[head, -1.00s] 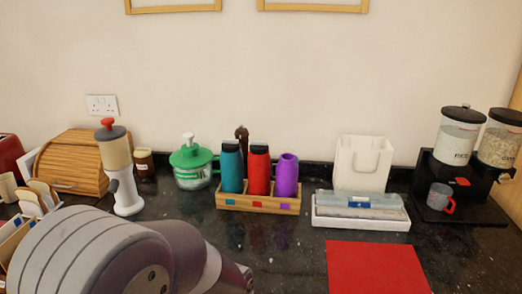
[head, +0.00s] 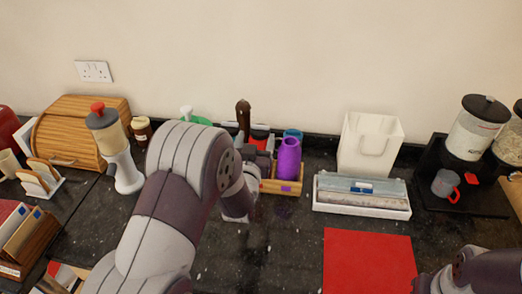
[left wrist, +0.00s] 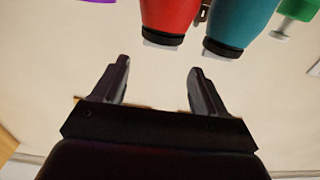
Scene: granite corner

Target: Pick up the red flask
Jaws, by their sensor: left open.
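The red flask (left wrist: 168,14) shows inverted at the top of the left wrist view, its dark cap pointing down the picture. In the head view my left arm hides most of it; only a little red (head: 259,133) shows. My left gripper (left wrist: 157,72) is open and empty, with the red flask beyond the gap between its fingers, apart from them. The teal flask (left wrist: 242,20) is beside the red one. The purple flask (head: 288,158) stands upright in the wooden holder (head: 281,186). My right gripper is out of view.
A red mat (head: 368,262) lies in front. A grinder-like dispenser (head: 122,165) and bread box (head: 75,140) stand left. Dark counter is bare before the holder.

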